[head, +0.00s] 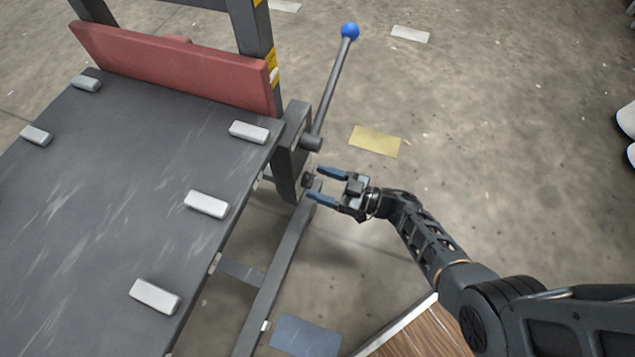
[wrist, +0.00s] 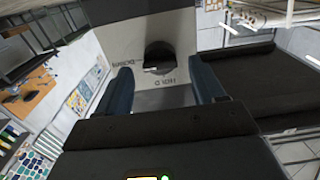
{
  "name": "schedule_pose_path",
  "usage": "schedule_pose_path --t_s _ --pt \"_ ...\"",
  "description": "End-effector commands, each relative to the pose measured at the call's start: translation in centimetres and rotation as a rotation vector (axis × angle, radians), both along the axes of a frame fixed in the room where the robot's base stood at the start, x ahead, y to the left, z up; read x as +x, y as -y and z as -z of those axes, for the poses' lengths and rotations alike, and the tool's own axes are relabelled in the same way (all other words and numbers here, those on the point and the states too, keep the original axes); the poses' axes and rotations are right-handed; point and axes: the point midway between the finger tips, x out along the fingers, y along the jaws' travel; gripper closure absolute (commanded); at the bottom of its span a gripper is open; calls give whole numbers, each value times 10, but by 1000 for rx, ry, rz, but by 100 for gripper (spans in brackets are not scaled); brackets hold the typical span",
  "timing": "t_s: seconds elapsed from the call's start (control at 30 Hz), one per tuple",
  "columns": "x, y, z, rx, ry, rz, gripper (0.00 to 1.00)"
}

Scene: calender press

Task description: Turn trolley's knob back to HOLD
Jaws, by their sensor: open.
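The trolley's dark knob (wrist: 160,57) shows in the wrist view on a pale plate (wrist: 180,35), between and beyond the fingertips. A short white mark is on its lower left. Inverted lettering is on the plate, one word left of the knob and one below that seems to read HOLD. Where the knob points I cannot tell for sure. In the head view the knob (head: 308,180) is a small dark stub on the trolley's side post. My gripper (head: 316,183) is open, its blue fingers on either side of the knob's line; I see no clear contact.
The trolley's dark deck (head: 110,180) with pale blocks and a red board (head: 175,62) lies left. A lever with a blue ball (head: 350,31) rises just above my gripper. A wooden-topped surface (head: 415,335) is below my arm. Floor to the right is open.

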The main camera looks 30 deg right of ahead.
Motion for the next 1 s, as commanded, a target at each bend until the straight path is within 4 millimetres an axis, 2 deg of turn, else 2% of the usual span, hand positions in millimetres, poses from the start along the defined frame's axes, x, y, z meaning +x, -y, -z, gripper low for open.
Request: schedule_pose_path --t_s 0.17,0.43,1.0 --pt "10 -7 1 -1 -1 0 31" --pt "11 -8 0 1 -1 2 31" --pt "11 -8 0 1 -1 2 85"
